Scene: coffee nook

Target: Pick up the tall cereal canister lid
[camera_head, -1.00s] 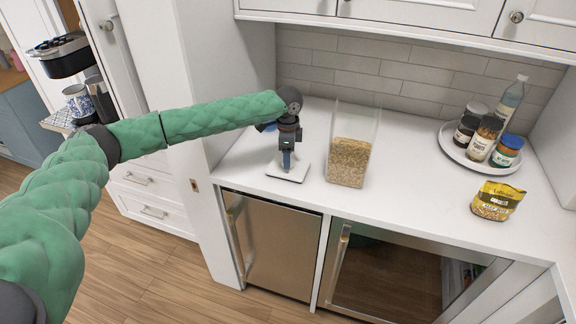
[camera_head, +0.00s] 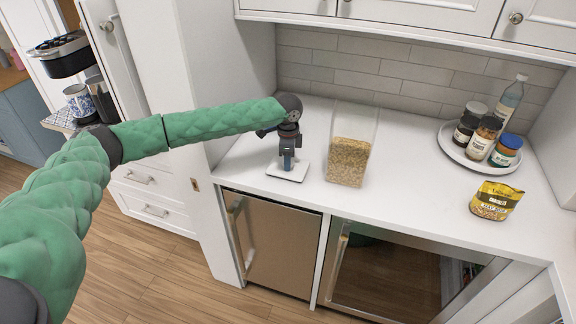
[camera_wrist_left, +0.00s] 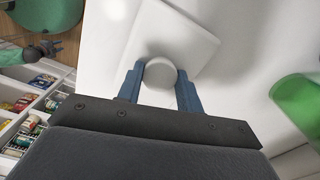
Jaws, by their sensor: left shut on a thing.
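The canister lid (camera_head: 281,173) is a flat white square plate on the counter, just left of the tall clear cereal canister (camera_head: 348,162), which is part filled with cereal. In the left wrist view the lid (camera_wrist_left: 200,42) shows a round pale knob (camera_wrist_left: 160,73) on top. My left gripper (camera_head: 288,165) points down over the lid. Its two blue fingers (camera_wrist_left: 160,88) stand on either side of the knob, shut on it. Whether the lid is clear of the counter I cannot tell.
A round white tray (camera_head: 447,149) with several jars and a bottle stands at the back right. A yellow bag (camera_head: 494,201) lies on the right of the counter. The counter between canister and bag is clear. The tiled wall (camera_head: 400,74) is behind.

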